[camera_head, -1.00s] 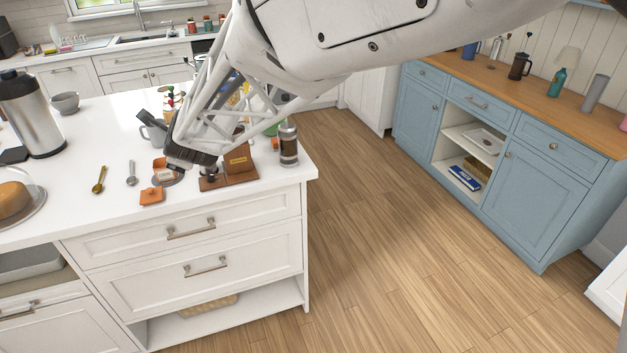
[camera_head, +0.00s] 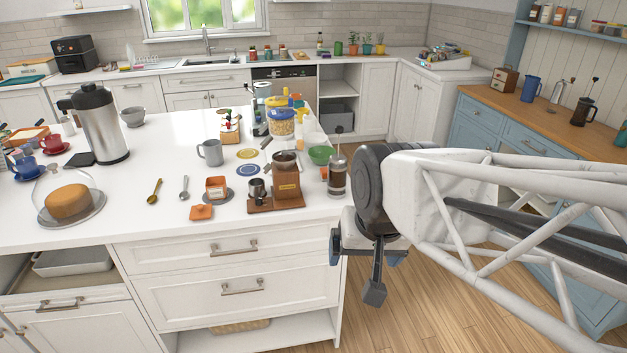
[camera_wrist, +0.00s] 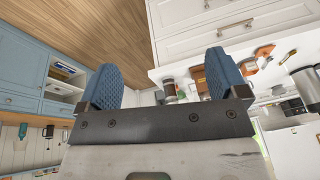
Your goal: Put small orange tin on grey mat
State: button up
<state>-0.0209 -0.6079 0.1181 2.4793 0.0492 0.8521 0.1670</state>
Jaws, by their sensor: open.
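The small orange tin (camera_head: 216,186) stands upright on the white island counter, with a cream label on its front. It appears to rest on a round grey mat (camera_head: 228,197), whose rim shows around its base. A flat orange lid (camera_head: 201,212) lies apart on the counter, in front and to the left of the tin. My gripper (camera_head: 358,268) is open and empty, off the counter's right end and well away from the tin. In the wrist view my gripper (camera_wrist: 164,75) shows two blue pads wide apart with nothing between them.
A wooden coffee grinder (camera_head: 287,182) and a French press (camera_head: 337,175) stand between the tin and my gripper. Spoons (camera_head: 184,188) lie left of the tin. A yellow mat (camera_head: 247,154), a blue mat (camera_head: 249,169) and a grey mug (camera_head: 210,152) are behind it.

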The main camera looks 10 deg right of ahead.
jog(key=shift+n+g+h, duration=0.3)
jog(key=shift+n+g, duration=0.1)
jog(key=shift+n, duration=0.5)
jog(key=s, duration=0.1)
jog(key=s+d, duration=0.1)
jog(key=s, duration=0.1)
jog(key=shift+s+d+f, duration=0.25)
jog(key=shift+s+d, duration=0.15)
